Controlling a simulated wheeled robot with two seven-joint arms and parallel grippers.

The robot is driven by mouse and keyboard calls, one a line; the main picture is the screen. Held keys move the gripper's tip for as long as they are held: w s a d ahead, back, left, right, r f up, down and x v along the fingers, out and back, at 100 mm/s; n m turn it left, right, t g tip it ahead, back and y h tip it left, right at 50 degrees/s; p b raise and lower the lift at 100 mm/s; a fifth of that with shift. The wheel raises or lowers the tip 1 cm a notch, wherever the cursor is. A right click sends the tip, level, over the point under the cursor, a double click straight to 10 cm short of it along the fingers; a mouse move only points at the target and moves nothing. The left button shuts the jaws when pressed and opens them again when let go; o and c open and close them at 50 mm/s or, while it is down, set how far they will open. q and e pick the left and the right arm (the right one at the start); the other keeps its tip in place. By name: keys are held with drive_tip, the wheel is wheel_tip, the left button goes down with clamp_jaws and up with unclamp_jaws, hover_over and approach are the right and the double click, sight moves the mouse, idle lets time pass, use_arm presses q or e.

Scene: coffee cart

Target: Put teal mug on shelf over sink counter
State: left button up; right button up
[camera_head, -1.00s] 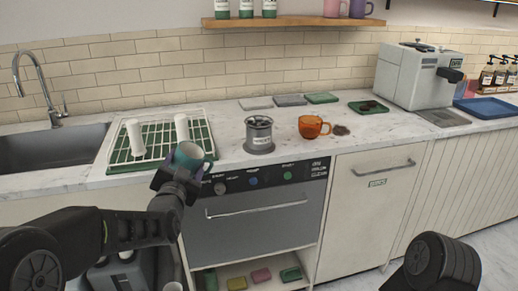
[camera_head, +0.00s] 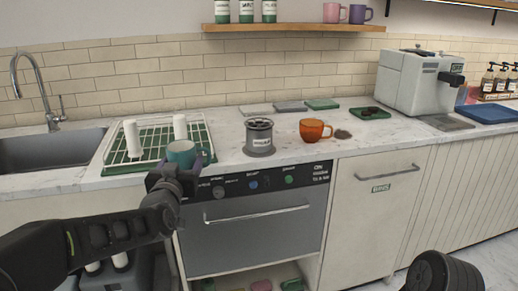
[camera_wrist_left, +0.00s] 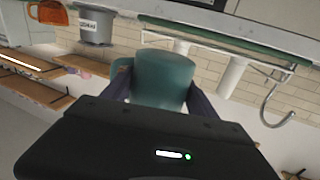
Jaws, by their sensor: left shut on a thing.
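The teal mug (camera_head: 182,153) is held upright by my left gripper (camera_head: 170,176) near the counter's front edge, in front of the drying rack. In the left wrist view the teal mug (camera_wrist_left: 163,78) sits between the two fingers, which are shut on it. The wooden shelf (camera_head: 290,24) is on the tiled wall above the counter, with several containers and mugs on it. The sink (camera_head: 50,150) is at the left. My right gripper is not in view; only a dark part of my right arm shows at the lower right.
A green drying rack (camera_head: 150,128) with two white cylinders stands behind the mug. A grey labelled canister (camera_head: 259,140) and an orange mug (camera_head: 313,130) stand to its right. The shelf has a pink mug (camera_head: 333,13) and a purple mug (camera_head: 359,13) at its right end, with bare board left of them.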

use_arm(q)
drive_tip(key=shift+y, duration=0.3)
drive_tip(key=s+f+p, duration=0.1)
drive_tip(key=p, duration=0.1)
drive_tip(key=f+p, duration=0.2)
drive_tip(key=p, duration=0.1)
drive_tip(key=s+f+p, duration=0.1)
drive_tip(key=f+p, duration=0.1)
drive_tip(key=shift+s+a, duration=0.2)
drive_tip(key=shift+s, duration=0.1)
drive_tip(key=s+f+p, duration=0.5)
drive_tip(key=s, duration=0.2)
drive_tip(key=shift+s+d+f+p, duration=0.15)
drive_tip(key=shift+s+d+p, duration=0.1)
drive_tip(key=shift+p, duration=0.1)
